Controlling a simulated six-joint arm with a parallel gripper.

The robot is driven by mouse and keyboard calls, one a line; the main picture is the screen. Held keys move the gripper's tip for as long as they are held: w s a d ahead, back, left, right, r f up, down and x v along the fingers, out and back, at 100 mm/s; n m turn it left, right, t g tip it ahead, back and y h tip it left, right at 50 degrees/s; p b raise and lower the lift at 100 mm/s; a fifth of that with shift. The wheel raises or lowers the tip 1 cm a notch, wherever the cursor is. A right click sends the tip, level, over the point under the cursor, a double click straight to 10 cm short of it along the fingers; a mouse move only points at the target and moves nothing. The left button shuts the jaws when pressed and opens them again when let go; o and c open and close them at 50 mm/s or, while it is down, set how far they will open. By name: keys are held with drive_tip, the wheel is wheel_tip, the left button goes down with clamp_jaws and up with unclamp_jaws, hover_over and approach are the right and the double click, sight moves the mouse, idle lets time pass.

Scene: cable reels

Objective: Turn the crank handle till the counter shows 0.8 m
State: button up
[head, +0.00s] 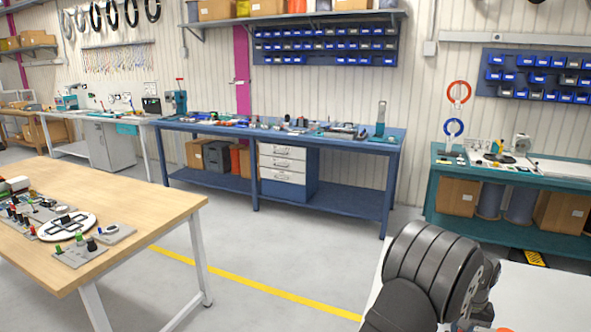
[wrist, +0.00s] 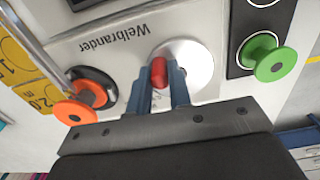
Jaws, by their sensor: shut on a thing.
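In the wrist view my gripper (wrist: 161,76) has its two blue-grey fingers on either side of a red knob (wrist: 159,72), shut on it. The knob stands out from a round silver disc (wrist: 195,62) on a pale panel; it appears to be the crank handle. A dark, cut-off window (wrist: 84,4) shows at the top edge; I cannot tell whether it is the counter, and no reading shows. In the head view my arm is at the lower right, and the crank and counter cannot be made out there.
The panel, lettered "Welbrander" (wrist: 125,33) upside down, has an orange knob (wrist: 75,112) on the left and a green knob (wrist: 270,65) on the right, both near my gripper. Yellow labels (wrist: 35,95) lie at far left. A wooden table (head: 130,200) and blue bench (head: 350,143) stand away.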

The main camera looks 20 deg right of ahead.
drive_tip(key=shift+w+a, duration=0.25)
drive_tip(key=shift+a, duration=0.3)
drive_tip(key=shift+w+a, duration=0.2)
drive_tip(key=shift+a, duration=0.35)
drive_tip(key=shift+w+a, duration=0.35)
drive_tip(key=shift+w, duration=1.05)
drive_tip(key=shift+w+d, duration=0.35)
drive_tip(key=shift+w, duration=0.3)
drive_tip(key=shift+w+d, duration=0.4)
drive_tip(key=shift+d, duration=1.15)
drive_tip(key=shift+s+d, duration=0.4)
drive_tip(key=shift+d, duration=0.25)
drive_tip(key=shift+s+d, duration=0.35)
drive_tip(key=shift+s, duration=0.8)
drive_tip(key=shift+s+a, duration=0.2)
drive_tip(key=shift+s, duration=0.25)
drive_tip(key=shift+s+a, duration=0.2)
drive_tip(key=shift+s, duration=0.25)
drive_tip(key=shift+s+a, duration=0.4)
drive_tip(key=shift+a, duration=0.35)
drive_tip(key=o, duration=0.8)
